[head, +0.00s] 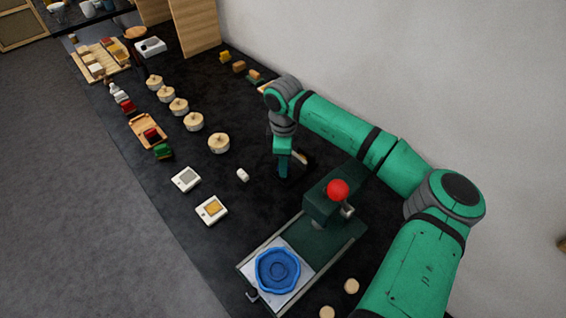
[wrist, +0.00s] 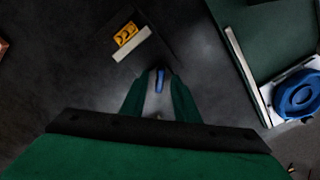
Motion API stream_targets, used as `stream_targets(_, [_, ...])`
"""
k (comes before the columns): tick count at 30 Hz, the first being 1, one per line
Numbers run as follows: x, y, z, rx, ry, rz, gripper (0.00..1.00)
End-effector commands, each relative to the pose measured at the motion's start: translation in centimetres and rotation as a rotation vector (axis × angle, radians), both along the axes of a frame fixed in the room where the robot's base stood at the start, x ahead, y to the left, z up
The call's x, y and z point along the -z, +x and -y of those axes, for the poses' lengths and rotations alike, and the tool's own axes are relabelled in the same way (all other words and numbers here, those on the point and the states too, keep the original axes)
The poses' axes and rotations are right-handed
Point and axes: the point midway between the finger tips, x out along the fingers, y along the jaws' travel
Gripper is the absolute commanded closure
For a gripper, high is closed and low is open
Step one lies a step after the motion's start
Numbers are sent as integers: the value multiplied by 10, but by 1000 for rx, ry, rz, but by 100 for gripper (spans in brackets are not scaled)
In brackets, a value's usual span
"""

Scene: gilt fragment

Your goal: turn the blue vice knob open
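The blue vice knob (head: 278,270) is a round, lobed disc on a pale plate at the near end of the green vice (head: 318,240). In the wrist view the knob (wrist: 300,95) is at the right edge, partly cut off. My gripper (head: 284,174) points down over the black top, beyond the vice and well apart from the knob. In the wrist view my gripper (wrist: 160,78) has two green fingers with a small blue shape between their tips. I cannot tell whether that shape is held or whether the fingers are closed.
A red ball (head: 338,190) tops a lever on the vice. A dark item with a white bar (wrist: 132,45) and a yellow label lies near my gripper. Several round wooden pieces (head: 219,143) and two square switches (head: 212,210) stand left. The wall is at the right.

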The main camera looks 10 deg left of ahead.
Motion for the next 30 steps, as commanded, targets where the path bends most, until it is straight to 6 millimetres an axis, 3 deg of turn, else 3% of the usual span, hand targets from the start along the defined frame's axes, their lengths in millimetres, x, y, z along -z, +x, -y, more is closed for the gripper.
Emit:
stream_targets(4, [0, 0, -1, -1, 0, 0, 72])
stream_targets(8, [0, 0, -1, -3, 0, 0, 100])
stream_targets(20, [-1, 0, -2, -38, 0, 2, 100])
stream_targets(30, [-1, 0, -2, -255, 0, 3, 100])
